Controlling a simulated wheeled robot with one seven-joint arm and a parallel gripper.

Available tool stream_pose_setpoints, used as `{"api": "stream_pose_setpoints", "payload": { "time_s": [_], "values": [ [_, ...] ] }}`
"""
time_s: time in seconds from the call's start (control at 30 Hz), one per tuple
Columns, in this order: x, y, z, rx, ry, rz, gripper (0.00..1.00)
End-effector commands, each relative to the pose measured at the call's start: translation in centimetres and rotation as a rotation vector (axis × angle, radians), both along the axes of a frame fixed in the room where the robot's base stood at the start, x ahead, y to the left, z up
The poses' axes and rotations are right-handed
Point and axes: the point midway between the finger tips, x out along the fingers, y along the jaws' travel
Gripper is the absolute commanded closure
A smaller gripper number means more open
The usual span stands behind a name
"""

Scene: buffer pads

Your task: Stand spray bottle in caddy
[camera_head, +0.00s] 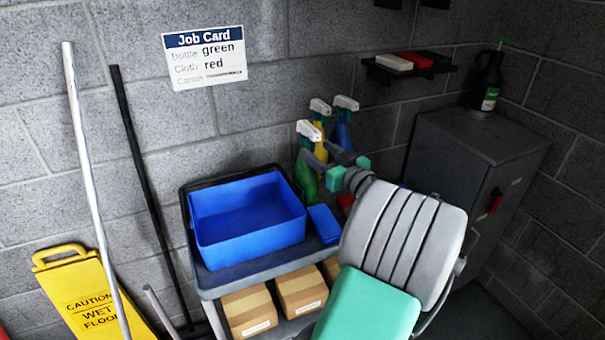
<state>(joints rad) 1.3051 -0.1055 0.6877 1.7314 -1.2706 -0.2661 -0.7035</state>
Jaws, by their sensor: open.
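The blue caddy (250,252) is an open bin on the cart's grey top, and its visible inside is empty. The green spray bottle (307,183) with a white trigger head stands upright right of the caddy, among other bottles. A yellow spray bottle (320,152) and a blue spray bottle (342,134) stand behind it. My gripper (326,158) is open, its dark fingers reaching toward the green bottle from the right. The fingers overlap part of the bottles in view. I cannot tell whether a finger touches the green bottle.
The job card (204,58) reads bottle green, cloth red; its last line is unclear. Cartons (300,290) fill the lower shelf. A wall shelf (408,72) holds cloths. A grey cabinet (470,150) bears a dark bottle (486,85).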

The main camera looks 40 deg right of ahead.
Motion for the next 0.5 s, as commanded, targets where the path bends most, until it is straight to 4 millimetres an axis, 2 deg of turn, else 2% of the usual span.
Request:
{"api": "stream_pose_setpoints", "payload": {
  "time_s": [0.1, 0.2, 0.43, 0.5],
  "values": [
    [2.4, 0.1, 0.3, 0.002, 0.001, 0.006, 0.45],
    [3.6, -0.1, 0.2, 0.002, 0.001, 0.004, 0.45],
    [3.9, -0.2, 0.0, 0.001, 0.001, 0.004, 0.45],
    [4.0, -0.1, 0.0, 0.001, 0.001, 0.005, 0.5]
  ]
}}
